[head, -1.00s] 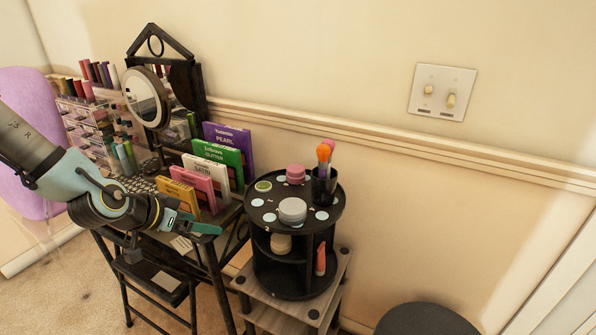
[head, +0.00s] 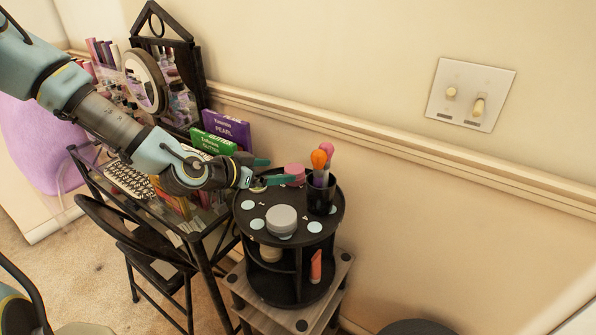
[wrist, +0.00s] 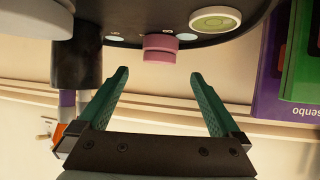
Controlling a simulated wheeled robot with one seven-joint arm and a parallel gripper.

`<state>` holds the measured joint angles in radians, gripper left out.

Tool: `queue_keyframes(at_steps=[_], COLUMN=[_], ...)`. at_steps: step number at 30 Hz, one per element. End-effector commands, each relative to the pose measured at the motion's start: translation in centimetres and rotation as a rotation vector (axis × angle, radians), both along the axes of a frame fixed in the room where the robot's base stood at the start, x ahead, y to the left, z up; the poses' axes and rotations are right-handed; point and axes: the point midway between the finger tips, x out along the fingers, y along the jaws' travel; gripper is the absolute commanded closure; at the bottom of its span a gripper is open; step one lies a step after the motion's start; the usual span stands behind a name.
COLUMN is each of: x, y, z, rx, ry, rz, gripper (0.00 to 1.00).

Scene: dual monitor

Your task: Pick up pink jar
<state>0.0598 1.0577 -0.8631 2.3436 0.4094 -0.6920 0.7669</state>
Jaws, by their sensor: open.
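The pink jar (head: 295,173) stands on the top tier of the round black organizer (head: 250,222), near its back edge. In the wrist view the pink jar (wrist: 160,47) shows upside down, ahead of the gap between my fingers. My gripper (head: 264,171) is at the left of the jar with its green fingers open. One finger points at the jar in the head view, and I cannot tell whether it touches. In the wrist view my gripper (wrist: 160,95) is open and empty, with the jar beyond the fingertips.
A black cup (head: 320,197) with brushes stands right of the jar. A grey-white jar (head: 281,219) sits in front. A green-topped round tin (wrist: 215,20) is beside the pink jar. Boxes, including a purple one (head: 227,128), stand on the desk behind my gripper. The wall is close behind.

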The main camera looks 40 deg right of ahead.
Motion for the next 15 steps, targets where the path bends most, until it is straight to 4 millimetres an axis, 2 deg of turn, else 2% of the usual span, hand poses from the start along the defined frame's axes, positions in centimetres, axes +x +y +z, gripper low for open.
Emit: queue_keyframes(at_steps=[3, 11, 15], x=[0.0, 0.1, 0.1], y=[-1.6, -3.1, -4.6], z=[-0.6, -1.4, -2.0], rx=[0.000, 0.001, 0.001], ry=[0.002, 0.004, 0.005], rz=[-0.001, -0.001, 0.000], gripper=[0.00, 0.00, 0.00])
